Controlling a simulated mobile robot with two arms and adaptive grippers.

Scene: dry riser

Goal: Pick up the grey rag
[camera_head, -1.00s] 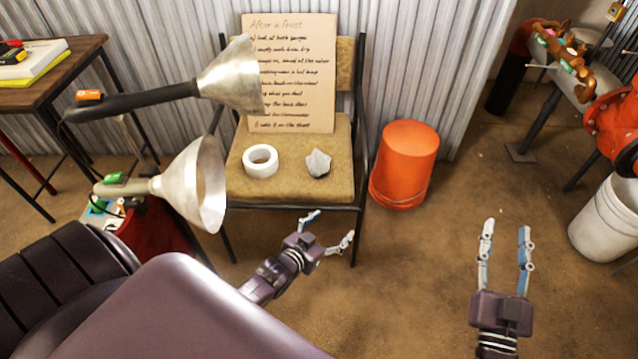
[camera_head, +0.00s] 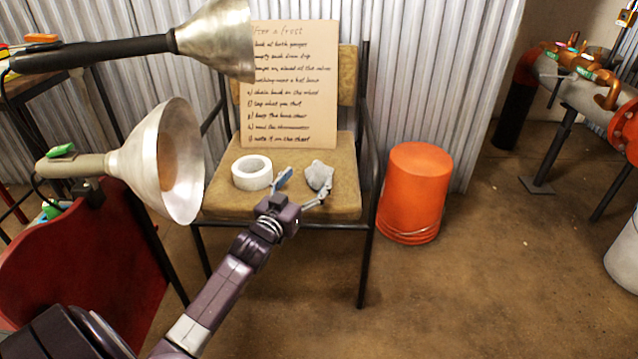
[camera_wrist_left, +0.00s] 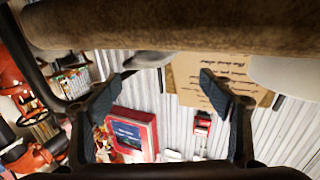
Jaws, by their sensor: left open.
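The grey rag (camera_head: 319,174) is a small crumpled lump on the right of the tan chair seat (camera_head: 345,205). My left gripper (camera_head: 303,187) is open at the front of the seat, its fingers pointing towards the rag. One finger is left of the rag, and the other is at its front right; I cannot tell if they touch it. The left wrist view is upside down; there the rag (camera_wrist_left: 150,60) is under the seat edge, beyond the open fingers (camera_wrist_left: 166,82). My right gripper is out of view.
A white tape roll (camera_head: 252,172) lies left of the rag on the seat. A handwritten cardboard sign (camera_head: 292,90) leans on the backrest. Two metal lamps (camera_head: 165,160) stand close on the left. An orange bucket (camera_head: 415,190) is right of the chair, with open floor in front.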

